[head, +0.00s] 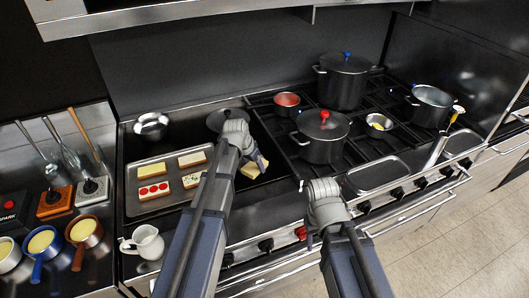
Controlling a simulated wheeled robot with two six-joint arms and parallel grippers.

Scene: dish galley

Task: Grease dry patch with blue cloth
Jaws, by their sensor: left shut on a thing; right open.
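My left gripper (257,154) is over the right part of the dark griddle (225,185). It is shut on a small blue-purple piece that looks like the blue cloth (262,162). A pale yellow patch or piece (250,171) lies on the griddle just below it; I cannot tell whether the cloth touches it. My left forearm hides part of the griddle. My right gripper (308,212) is open and empty above the front edge of the range. I cannot make out a distinct dry patch.
A tray (147,207) with several bread slices sits at the griddle's left. A red-knobbed pot (322,150) and other pots stand on the burners at right. A white jug (147,243) stands at the front left, beside handled pans (85,230).

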